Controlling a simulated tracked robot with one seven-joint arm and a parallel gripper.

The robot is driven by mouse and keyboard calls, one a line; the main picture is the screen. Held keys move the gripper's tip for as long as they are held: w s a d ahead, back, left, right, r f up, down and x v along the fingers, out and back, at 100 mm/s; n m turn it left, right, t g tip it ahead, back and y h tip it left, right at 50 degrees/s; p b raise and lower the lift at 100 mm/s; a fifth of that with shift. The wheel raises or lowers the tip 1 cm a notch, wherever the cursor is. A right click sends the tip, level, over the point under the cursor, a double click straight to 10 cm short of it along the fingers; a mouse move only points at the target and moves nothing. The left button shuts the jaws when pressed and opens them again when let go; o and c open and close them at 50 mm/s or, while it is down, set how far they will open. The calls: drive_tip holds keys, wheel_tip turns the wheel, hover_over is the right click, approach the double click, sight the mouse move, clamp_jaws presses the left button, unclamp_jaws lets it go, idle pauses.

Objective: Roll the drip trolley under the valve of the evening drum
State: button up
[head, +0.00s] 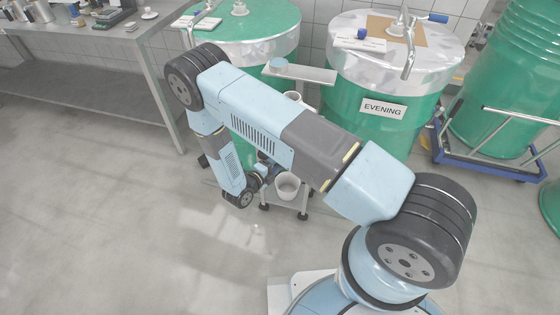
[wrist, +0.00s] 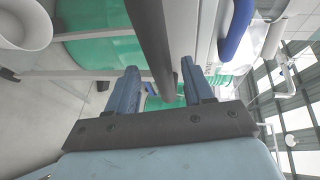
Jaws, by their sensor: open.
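The evening drum (head: 346,108), green with a silver top and an EVENING label (head: 384,109), stands right of centre in the head view. Its metal valve spout (head: 408,58) has a blue handle (head: 437,17). A small trolley on dark casters (head: 302,214) carries a white pail (head: 287,186) low down, in front of the gap between the drums. My gripper (wrist: 158,65) is open, with a dark bar (wrist: 150,35) passing between its fingers; contact cannot be told. In the head view it is by the trolley, partly hidden by my arm.
Another green drum (head: 235,48) stands at the left. A steel table (head: 150,32) is at the upper left. A blue-framed cart (head: 480,168) bears a green drum (head: 510,95) at the right. The floor (head: 110,210) at the left is clear.

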drive_tip(key=shift+x, duration=1.35)
clamp_jaws()
drive_tip(key=shift+f, duration=0.1)
